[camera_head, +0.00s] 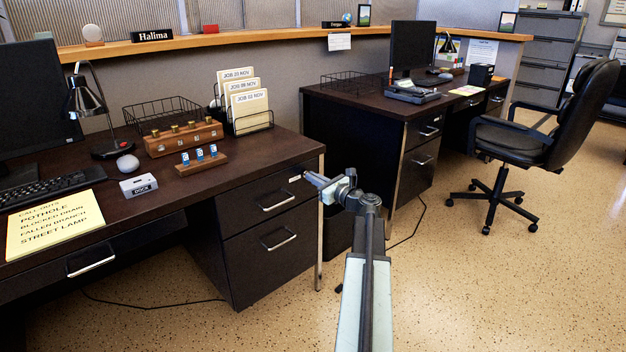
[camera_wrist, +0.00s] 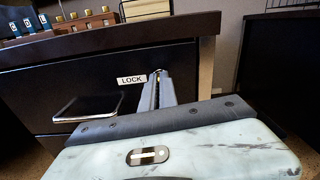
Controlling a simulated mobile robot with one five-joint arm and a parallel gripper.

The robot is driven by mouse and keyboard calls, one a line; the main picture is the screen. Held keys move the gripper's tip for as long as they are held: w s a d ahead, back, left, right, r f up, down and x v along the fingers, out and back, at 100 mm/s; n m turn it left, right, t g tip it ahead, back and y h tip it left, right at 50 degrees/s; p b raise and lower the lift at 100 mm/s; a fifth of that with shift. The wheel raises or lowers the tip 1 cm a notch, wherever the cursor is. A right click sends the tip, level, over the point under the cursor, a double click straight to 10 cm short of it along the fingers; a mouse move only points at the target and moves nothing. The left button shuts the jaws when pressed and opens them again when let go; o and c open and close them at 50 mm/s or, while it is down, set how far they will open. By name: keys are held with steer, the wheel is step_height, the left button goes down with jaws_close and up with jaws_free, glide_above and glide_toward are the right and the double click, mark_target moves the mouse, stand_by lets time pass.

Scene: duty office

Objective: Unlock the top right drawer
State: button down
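The top right drawer (camera_head: 262,202) of the near desk is closed, with a silver handle (camera_head: 276,201). In the wrist view its dark front (camera_wrist: 60,92) carries a white LOCK label (camera_wrist: 131,79), and its handle (camera_wrist: 88,107) is at left. My gripper (camera_head: 311,178) reaches the drawer's upper right corner. In the wrist view my gripper (camera_wrist: 158,78) has its fingers close together just right of the label, around a small pale metallic piece, seemingly the key (camera_wrist: 157,73). The lock face is mostly hidden by the fingers.
A desk leg (camera_head: 321,225) stands right beside my gripper, and the desktop (camera_wrist: 110,38) overhangs above. A lower drawer (camera_head: 275,250) is closed. A second desk (camera_head: 345,120) and a chair (camera_head: 545,130) stand to the right. The floor (camera_head: 470,280) in front is free.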

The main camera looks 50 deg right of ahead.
steer(key=n, duration=1.6)
steer(key=shift+a+f, duration=0.1)
steer(key=shift+n, duration=0.5)
steer(key=c, duration=1.6)
jaws_free()
steer(key=shift+c, duration=0.2)
